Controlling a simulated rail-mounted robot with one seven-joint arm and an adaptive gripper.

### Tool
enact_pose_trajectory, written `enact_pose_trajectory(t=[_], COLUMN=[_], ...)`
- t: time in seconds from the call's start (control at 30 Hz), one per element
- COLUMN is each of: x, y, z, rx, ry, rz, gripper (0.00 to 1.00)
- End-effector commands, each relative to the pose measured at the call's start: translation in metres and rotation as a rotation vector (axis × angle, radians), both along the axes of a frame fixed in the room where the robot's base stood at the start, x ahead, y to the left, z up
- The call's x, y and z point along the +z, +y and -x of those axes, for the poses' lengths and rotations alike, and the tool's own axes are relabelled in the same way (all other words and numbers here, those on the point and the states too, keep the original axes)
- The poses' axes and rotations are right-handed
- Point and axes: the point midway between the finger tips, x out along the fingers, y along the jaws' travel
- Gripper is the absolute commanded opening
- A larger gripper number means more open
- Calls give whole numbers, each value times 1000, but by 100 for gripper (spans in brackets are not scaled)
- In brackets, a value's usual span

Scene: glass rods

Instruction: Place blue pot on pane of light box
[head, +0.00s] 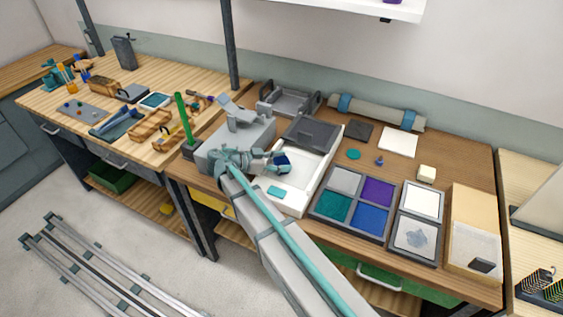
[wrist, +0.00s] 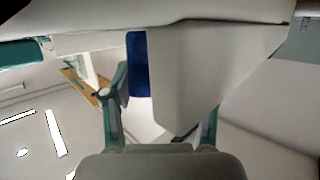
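My gripper (head: 279,160) is low over the white tray at mid-table, its fingers pointing right. In the wrist view its two fingers (wrist: 163,105) stand well apart. A dark blue flat-looking piece (head: 283,161) shows at the fingertips; in the wrist view it (wrist: 138,65) lies beside the left finger, not spanning the gap. A small blue pot-like thing (head: 379,161) stands on the table right of the tray, apart from my gripper. Its details are too small to tell. A dark frame with two pale panes (head: 422,201) sits at the right; I cannot tell whether it is the light box.
The white tray (head: 293,203) also holds a teal piece (head: 275,192). A frame of coloured panes (head: 325,206) lies right of it. A teal disc (head: 354,154), a white sheet (head: 398,141) and a cream block (head: 427,172) lie behind. A wooden box (head: 475,205) stands far right.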

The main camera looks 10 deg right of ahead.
Motion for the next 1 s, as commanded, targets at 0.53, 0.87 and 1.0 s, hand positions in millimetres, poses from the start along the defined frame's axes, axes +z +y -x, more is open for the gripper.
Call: enact_pose_trajectory(t=[0.53, 0.87, 1.0], x=[6, 15, 24], y=[0, 54, 80], z=[0, 8, 13], rx=[0, 4, 3], ry=[0, -2, -1], rz=[0, 0, 0], gripper=[79, 79, 79])
